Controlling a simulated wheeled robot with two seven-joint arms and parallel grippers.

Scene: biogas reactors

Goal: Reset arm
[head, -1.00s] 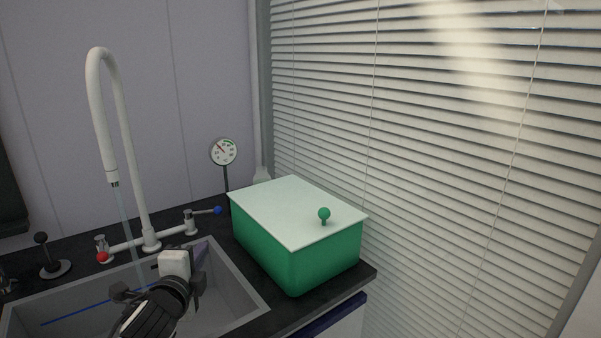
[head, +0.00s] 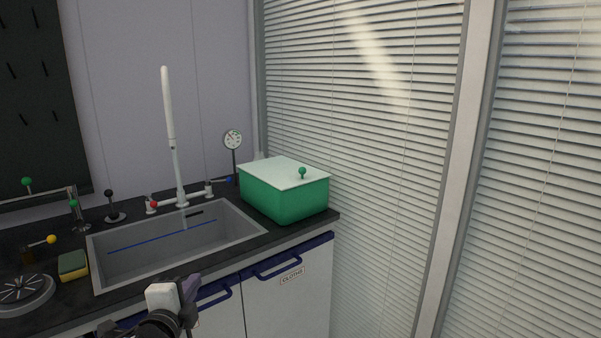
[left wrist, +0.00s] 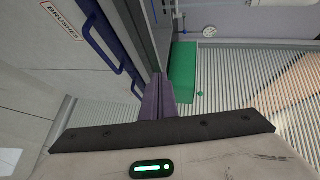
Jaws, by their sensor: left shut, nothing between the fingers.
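My left gripper (head: 190,286) is low in the head view, in front of the counter edge and apart from the sink. Its purple fingers (left wrist: 157,98) are together in the left wrist view, with nothing between them. My right gripper shows in neither view.
The grey sink (head: 130,268) is set in the dark counter, with a tall white tap (head: 168,105) behind it. A green box (head: 285,200) with a pale lid stands to its right. Blue-handled cabinet doors (head: 290,300) lie below. A sponge (head: 72,265) lies left of the sink.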

